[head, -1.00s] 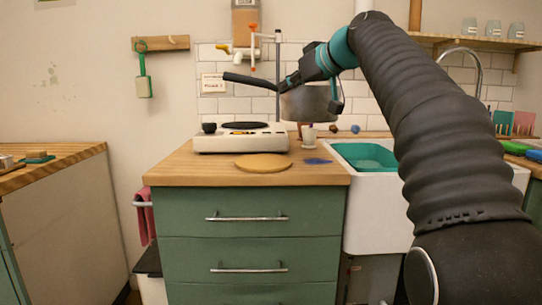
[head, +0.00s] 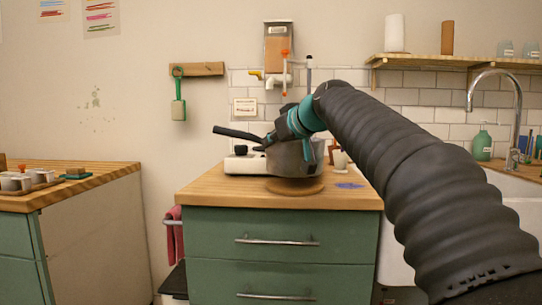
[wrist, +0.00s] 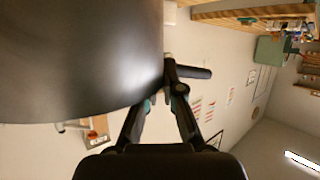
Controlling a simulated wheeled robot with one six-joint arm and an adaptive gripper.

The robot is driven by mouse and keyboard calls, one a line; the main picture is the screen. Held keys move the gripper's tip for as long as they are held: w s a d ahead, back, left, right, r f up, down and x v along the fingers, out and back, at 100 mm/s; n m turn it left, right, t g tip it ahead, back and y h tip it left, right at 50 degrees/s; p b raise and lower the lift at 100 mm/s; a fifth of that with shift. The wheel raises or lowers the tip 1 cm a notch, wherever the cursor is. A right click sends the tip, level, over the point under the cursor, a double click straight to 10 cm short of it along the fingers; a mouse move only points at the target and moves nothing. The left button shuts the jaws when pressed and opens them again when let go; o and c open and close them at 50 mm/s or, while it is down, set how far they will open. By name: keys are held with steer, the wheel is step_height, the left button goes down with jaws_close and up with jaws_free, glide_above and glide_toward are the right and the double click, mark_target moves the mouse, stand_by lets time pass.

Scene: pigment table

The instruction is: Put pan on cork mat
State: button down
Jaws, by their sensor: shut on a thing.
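The grey metal pan (head: 292,160) with a black handle (head: 237,134) hangs level just over the round cork mat (head: 294,190) in the head view. The pan hides the back of the mat, and I cannot tell whether its base touches it. My gripper (head: 274,138) is shut on the handle near the pan's rim. In the wrist view the pan (wrist: 80,55) fills the upper left, and my fingers (wrist: 168,86) close around its handle.
The mat lies on a wooden counter (head: 220,197) above green drawers. A white hotplate (head: 243,164) stands behind the pan. A white cup (head: 340,160) and a blue patch (head: 349,185) are to the right. The counter's front left is clear.

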mark_target(275, 151)
steer(key=shift+f+b, duration=0.3)
steer(key=shift+f, duration=1.1)
steer(key=c, duration=1.3)
jaws_free()
steer(key=shift+f, duration=0.15)
steer(key=v, duration=1.2)
steer(key=shift+b, duration=0.35)
